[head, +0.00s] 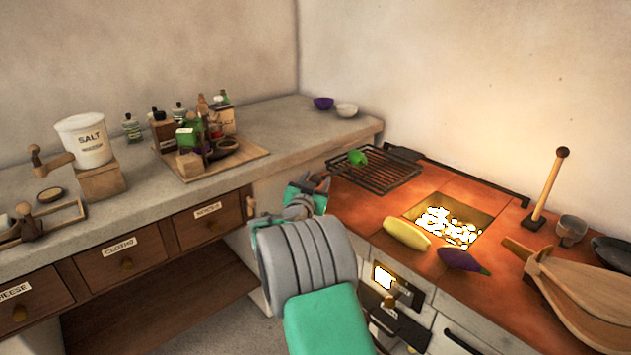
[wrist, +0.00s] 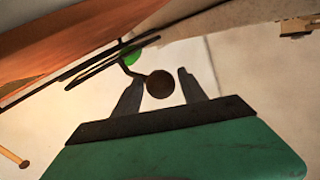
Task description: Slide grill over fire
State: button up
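The black wire grill (head: 374,172) lies flat on the orange stove top, left of the fire opening. The fire opening (head: 482,214) holds glowing white embers. A green vegetable (head: 357,157) is on the grill's far left part. My gripper (head: 322,184) is at the grill's left front edge. In the wrist view my gripper (wrist: 157,77) has its fingers apart, with a round dark brown knob (wrist: 160,84) between them. A thin dark rod joins the knob to the grill (wrist: 100,62). A gap shows beside the right finger; I cannot tell whether the left touches.
A yellow vegetable (head: 407,233) and a purple eggplant (head: 464,262) lie at the opening's front edge. Bellows (head: 575,295), a cup (head: 571,229) and an upright wooden-handled tool (head: 547,190) stand at right. A counter (head: 270,130) with drawers runs along the left.

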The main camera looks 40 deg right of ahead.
jog(key=shift+w+a+r, duration=0.1)
jog(key=c, duration=0.9)
grip_shut()
